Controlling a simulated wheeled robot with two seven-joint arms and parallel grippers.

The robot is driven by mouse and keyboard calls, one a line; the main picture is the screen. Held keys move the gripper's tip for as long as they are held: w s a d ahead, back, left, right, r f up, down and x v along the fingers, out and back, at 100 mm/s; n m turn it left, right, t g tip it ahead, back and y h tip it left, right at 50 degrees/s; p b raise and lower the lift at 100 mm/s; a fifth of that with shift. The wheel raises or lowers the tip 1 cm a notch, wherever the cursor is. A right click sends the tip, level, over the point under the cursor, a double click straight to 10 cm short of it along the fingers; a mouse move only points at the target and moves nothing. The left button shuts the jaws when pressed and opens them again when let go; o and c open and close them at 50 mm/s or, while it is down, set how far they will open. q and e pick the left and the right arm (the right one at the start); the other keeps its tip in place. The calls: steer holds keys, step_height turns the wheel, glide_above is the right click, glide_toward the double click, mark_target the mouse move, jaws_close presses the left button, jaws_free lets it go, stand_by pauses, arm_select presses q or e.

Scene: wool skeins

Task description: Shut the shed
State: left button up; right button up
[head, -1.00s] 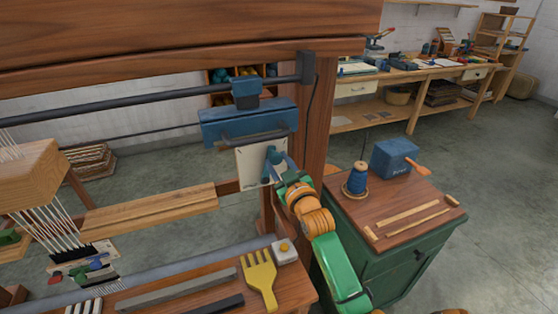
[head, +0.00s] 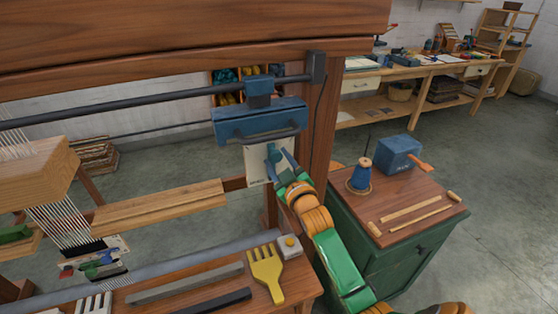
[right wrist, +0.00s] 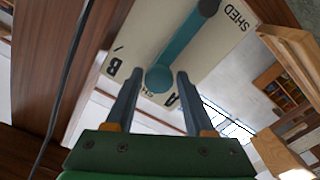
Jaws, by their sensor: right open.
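The shed lever is a teal bar with a round knob (right wrist: 158,78) in the right wrist view. It stands in front of a white plate (right wrist: 222,48) lettered SHED, A and B. The plate (head: 256,168) hangs on the loom below a blue housing (head: 245,122) in the head view. My right gripper (head: 274,156) is at the plate, open. In the right wrist view its two grey fingers (right wrist: 159,88) stand on either side of the knob, with gaps showing. I cannot tell how deep the knob sits between them. My left gripper is out of view.
A wooden loom post (head: 322,125) stands close to the right of the plate. A yellow comb (head: 266,272) lies on the loom's front beam. A green cabinet (head: 400,245) with a blue spool (head: 360,178) and blue box (head: 400,153) stands right of my arm.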

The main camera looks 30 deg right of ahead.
steer(key=shift+o, duration=0.8)
steer(key=shift+w, duration=0.1)
steer(key=b+v, duration=0.1)
steer(key=v, duration=0.6)
steer(key=shift+f, duration=0.1)
